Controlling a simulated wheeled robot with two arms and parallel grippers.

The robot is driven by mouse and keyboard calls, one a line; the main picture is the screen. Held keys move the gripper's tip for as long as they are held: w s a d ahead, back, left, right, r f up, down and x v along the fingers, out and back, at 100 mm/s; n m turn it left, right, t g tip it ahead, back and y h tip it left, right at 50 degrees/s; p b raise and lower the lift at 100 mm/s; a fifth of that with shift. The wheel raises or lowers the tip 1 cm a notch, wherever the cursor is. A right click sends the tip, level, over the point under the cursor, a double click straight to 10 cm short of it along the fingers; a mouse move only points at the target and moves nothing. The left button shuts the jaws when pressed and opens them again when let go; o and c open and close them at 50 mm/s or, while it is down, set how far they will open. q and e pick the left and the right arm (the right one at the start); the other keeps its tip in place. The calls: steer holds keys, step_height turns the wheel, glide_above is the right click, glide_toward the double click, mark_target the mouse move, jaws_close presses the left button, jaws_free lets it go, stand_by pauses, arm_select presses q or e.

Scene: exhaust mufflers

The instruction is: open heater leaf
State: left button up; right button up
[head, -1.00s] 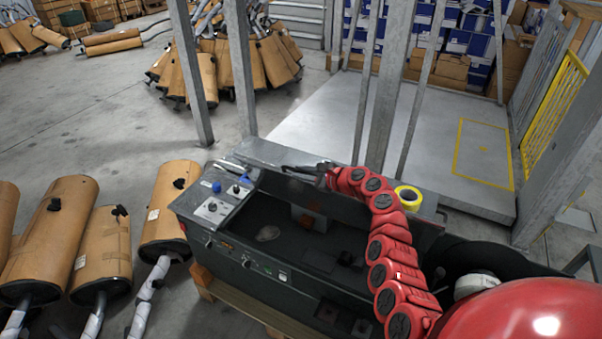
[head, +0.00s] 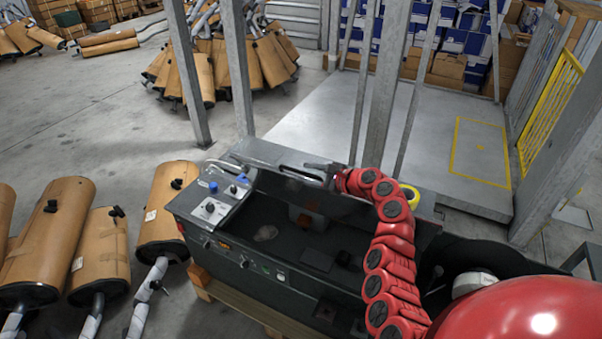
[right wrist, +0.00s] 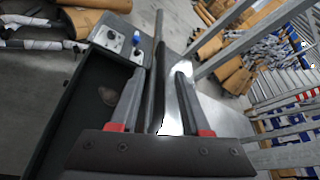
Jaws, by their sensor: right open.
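The heater (head: 290,238) is a dark grey box with an open top and a dark inside. Its long raised back ledge, apparently the leaf (head: 262,152), runs along the far side. My right gripper (head: 314,172) is at this far edge, reached by the red arm. In the right wrist view my right gripper (right wrist: 160,76) is open, with a dark bar-like edge (right wrist: 157,95) between its two fingers. I cannot tell whether the fingers touch that edge. My left gripper is not in view.
A control panel (head: 222,205) with a blue knob is at the heater's left end. Yellow tape (head: 411,195) lies behind my right arm. Metal posts (head: 388,85) stand close behind the heater. Wrapped mufflers (head: 100,248) lie to the left. Open floor (head: 95,120) shows beyond.

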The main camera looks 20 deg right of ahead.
steer(key=b+v, duration=0.2)
steer(key=v, duration=1.1)
steer(key=shift+s+d, duration=0.15)
